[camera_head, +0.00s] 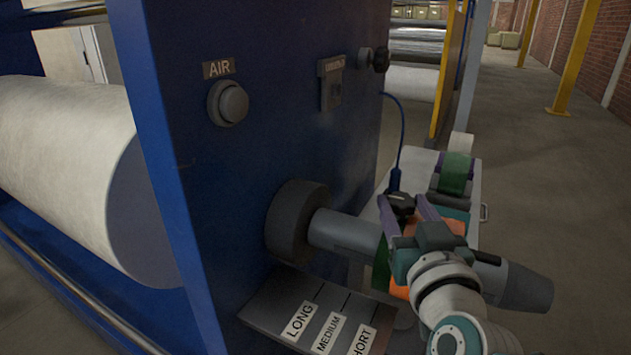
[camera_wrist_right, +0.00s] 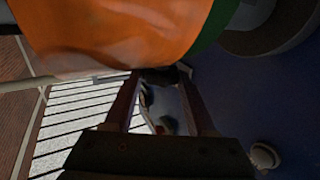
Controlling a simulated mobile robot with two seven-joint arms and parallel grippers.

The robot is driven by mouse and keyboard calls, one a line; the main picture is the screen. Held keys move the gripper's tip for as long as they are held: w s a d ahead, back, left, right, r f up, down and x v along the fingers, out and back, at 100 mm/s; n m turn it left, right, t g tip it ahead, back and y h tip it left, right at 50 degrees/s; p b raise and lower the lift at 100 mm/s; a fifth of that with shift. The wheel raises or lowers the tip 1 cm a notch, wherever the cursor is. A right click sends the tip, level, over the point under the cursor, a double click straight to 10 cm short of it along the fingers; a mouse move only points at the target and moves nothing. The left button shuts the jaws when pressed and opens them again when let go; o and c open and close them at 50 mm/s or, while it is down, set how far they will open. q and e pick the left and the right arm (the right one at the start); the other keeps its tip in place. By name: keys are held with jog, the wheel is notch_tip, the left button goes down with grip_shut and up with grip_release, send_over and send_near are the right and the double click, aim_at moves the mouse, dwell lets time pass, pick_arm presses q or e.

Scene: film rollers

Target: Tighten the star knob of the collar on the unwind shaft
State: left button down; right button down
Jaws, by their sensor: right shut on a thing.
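The unwind shaft (camera_head: 345,232) is a grey bar reaching right from a dark round flange (camera_head: 290,220) on the blue machine frame. An orange ring with a green edge (camera_head: 382,264), which looks like the collar, sits around it, partly hidden behind my right gripper. It fills the top of the right wrist view (camera_wrist_right: 120,30). The black star knob (camera_head: 401,201) stands above the collar. My right gripper (camera_head: 405,208) has its purple fingers on both sides of the knob, shut on it. In the wrist view the knob is dark and mostly hidden. My left gripper is not in view.
The blue frame (camera_head: 250,140) carries an AIR button (camera_head: 229,103) and a small switch box (camera_head: 331,84). A ledge with LONG, MEDIUM and SHORT labels (camera_head: 328,332) lies below the shaft. A pale cart (camera_head: 474,180) with a green roll (camera_head: 455,174) stands behind. Floor at right is clear.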

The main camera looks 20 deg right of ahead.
jog(key=shift+c, duration=1.1)
grip_release()
jog(key=v, duration=0.9)
jog(key=shift+s, duration=0.4)
jog(key=shift+a, duration=0.15)
